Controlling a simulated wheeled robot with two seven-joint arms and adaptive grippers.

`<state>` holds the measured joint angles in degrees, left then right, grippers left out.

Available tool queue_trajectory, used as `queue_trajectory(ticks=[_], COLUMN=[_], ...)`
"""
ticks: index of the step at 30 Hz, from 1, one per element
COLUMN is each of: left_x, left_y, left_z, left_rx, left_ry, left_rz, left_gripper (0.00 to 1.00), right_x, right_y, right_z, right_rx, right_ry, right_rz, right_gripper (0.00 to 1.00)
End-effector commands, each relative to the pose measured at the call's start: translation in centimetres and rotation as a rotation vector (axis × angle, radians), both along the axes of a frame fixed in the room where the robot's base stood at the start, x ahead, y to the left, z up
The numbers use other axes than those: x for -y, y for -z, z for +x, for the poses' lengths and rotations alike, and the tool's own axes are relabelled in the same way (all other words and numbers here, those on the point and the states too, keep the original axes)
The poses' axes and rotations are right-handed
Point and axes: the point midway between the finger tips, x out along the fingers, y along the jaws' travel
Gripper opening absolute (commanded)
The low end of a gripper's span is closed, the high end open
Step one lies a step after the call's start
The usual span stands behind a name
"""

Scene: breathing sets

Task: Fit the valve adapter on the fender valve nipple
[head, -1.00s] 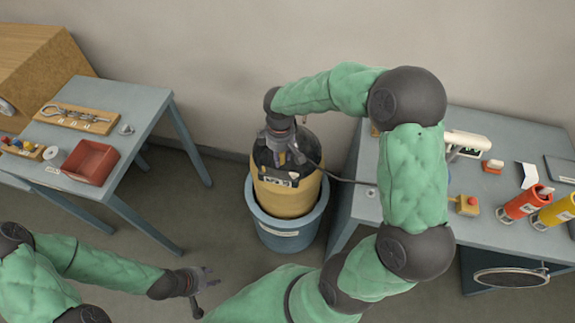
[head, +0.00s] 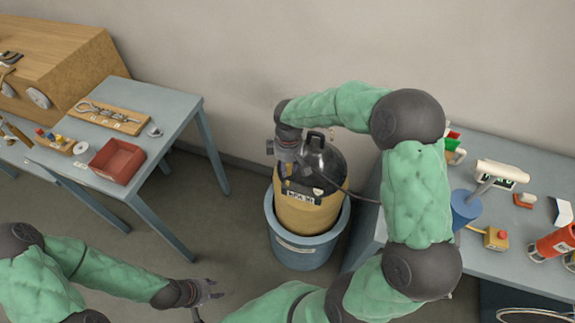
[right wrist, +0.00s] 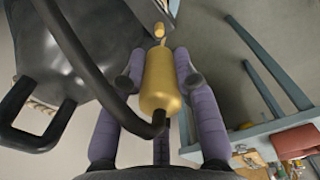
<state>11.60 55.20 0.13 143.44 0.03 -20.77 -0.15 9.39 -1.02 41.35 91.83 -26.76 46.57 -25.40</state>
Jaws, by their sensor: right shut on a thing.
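A black-topped yellow cylinder (head: 305,215), which looks like the fender, stands upright in a blue tub (head: 310,245). My right gripper (head: 290,172) is at its left upper side in the head view. In the right wrist view my right gripper (right wrist: 160,85) is shut on a brass adapter (right wrist: 161,90), with a black hose (right wrist: 90,70) running to its near end. The adapter's narrow tip points at a small brass piece (right wrist: 158,30), apparently the valve nipple; whether they touch I cannot tell. My left gripper (head: 212,290) is open and empty, low over the floor.
The left table (head: 175,105) bears a red tray (head: 117,161) and a wooden tool board (head: 110,117). The right table (head: 500,225) holds a blue cylinder (head: 466,208), a yellow box with a red button (head: 497,238) and other items. The hose crosses toward this table.

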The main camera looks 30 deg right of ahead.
Motion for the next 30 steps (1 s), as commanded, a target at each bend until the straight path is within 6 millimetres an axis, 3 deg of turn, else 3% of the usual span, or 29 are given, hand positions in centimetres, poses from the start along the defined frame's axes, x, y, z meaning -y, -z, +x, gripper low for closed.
queue_trajectory(ticks=[15,30], left_x=[0.0,0.0], left_y=[2.5,2.7], left_z=[0.0,0.0], left_rx=[0.000,0.000], left_ry=[0.000,0.000], left_rz=[0.000,0.000], left_gripper=[0.40,0.40], right_x=[0.0,0.0], right_y=[3.9,4.3], right_z=[0.0,0.0], right_rx=[-0.001,0.000], right_ry=[0.001,0.001], right_rz=[0.001,0.000], right_gripper=[0.00,0.00])
